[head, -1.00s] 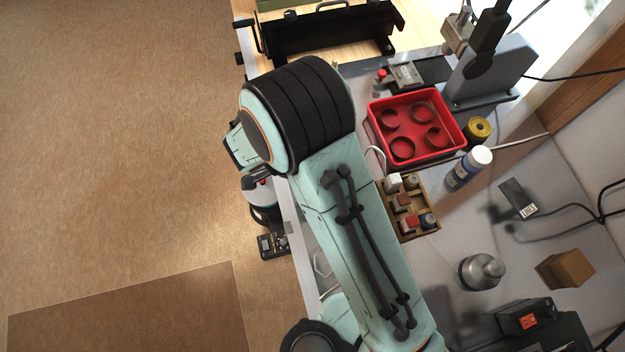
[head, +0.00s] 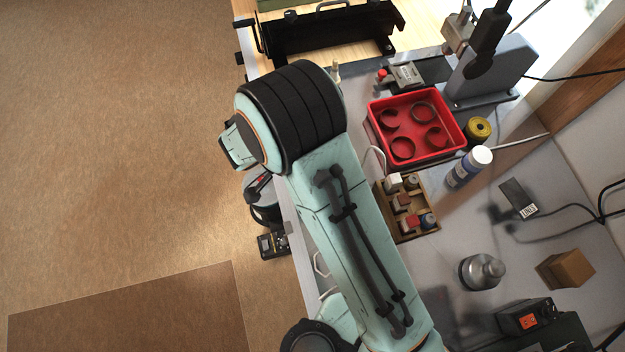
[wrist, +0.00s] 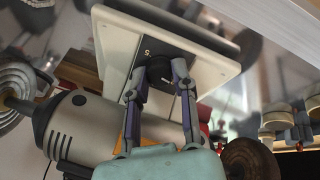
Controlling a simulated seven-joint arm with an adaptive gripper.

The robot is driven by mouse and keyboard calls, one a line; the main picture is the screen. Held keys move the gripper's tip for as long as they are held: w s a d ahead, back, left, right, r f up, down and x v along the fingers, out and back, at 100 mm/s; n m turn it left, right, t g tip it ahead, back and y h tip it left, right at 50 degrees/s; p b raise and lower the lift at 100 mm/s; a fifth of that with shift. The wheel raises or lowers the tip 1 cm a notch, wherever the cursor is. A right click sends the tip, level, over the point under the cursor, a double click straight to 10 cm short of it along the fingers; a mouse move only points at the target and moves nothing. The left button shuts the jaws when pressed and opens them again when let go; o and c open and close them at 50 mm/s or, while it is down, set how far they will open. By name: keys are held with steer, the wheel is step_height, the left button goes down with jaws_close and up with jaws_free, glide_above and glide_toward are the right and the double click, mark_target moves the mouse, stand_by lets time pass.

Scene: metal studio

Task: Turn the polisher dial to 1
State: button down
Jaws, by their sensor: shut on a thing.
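In the wrist view, a black round dial (wrist: 159,72) sits on a white panel (wrist: 112,38). A mark that looks like a 5 shows on the panel just above the dial. The other marks and the dial's pointer are too small or hidden to read. My gripper (wrist: 160,80) is shut on the dial, with one finger on each side of it. In the head view my arm covers the dial and the gripper's fingertips.
A grey cylindrical body (wrist: 88,125) with dark slots lies left of my gripper in the wrist view. In the head view, a red tray (head: 450,145), a wooden holder (head: 418,228) and a blue-and-white bottle (head: 468,168) stand right of my arm.

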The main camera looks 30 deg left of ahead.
steer(key=n, duration=0.7)
steer(key=shift+f+h, duration=0.1)
steer(key=shift+h, duration=0.3)
stand_by(0.3)
steer(key=c, duration=0.9)
jaws_free()
